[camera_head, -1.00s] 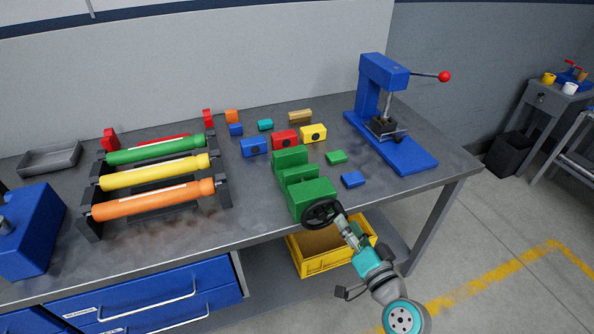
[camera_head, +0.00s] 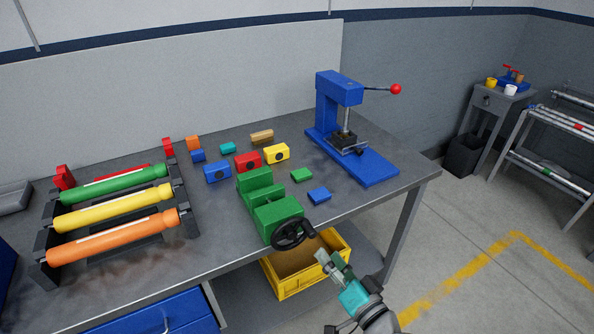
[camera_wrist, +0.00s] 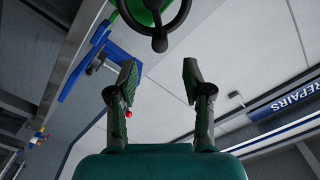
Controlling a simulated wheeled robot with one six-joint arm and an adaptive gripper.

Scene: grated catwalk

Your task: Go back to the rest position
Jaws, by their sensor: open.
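My gripper shows in the wrist view (camera_wrist: 160,85) with its two fingers wide apart and nothing between them. In the head view my gripper (camera_head: 328,260) is in front of the workbench's front edge, just below and right of the black handwheel (camera_head: 293,234) of the green vise (camera_head: 268,205). In the wrist view the handwheel (camera_wrist: 158,15) lies beyond the fingertips at the top. I cannot tell from the head view whether the gripper touches the wheel; the wrist view shows a gap.
The workbench (camera_head: 350,200) carries a blue press (camera_head: 350,130), colored blocks, and a rack with green, yellow and orange rollers (camera_head: 110,235). A yellow crate (camera_head: 345,245) sits beneath the bench, close to my arm. Open floor with yellow lines (camera_head: 470,270) lies to the right.

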